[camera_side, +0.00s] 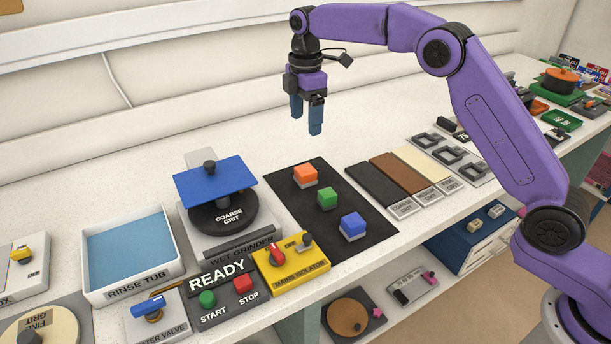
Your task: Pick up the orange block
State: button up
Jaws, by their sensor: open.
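The orange block (305,173) sits on a small grey base at the back of a black mat (352,208). A green block (327,196) and a blue block (352,224) stand in a row in front of it on the same mat. My gripper (306,118) hangs in the air above the back of the mat, pointing down, with its blue fingers above the orange block. It is open and holds nothing. The fingers are apart from the block.
Left of the mat are the wet grinder with its blue plate (215,182), a rinse tub (128,294) and a yellow mains isolator (304,277). Right of it lie grit strips (405,172) and grey square frames (447,150). The white bench is clear behind the mat.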

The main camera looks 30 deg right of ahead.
send_over(306, 169)
jog(key=f, duration=1)
jog(key=shift+s+a+f, duration=0.15)
jog(key=shift+s, duration=0.1)
jog(key=shift+w+f, duration=0.15)
jog(key=shift+f, duration=1.3)
jog(key=shift+w+f, duration=0.15)
jog(key=shift+f, duration=1.3)
jog(key=c, duration=1.2)
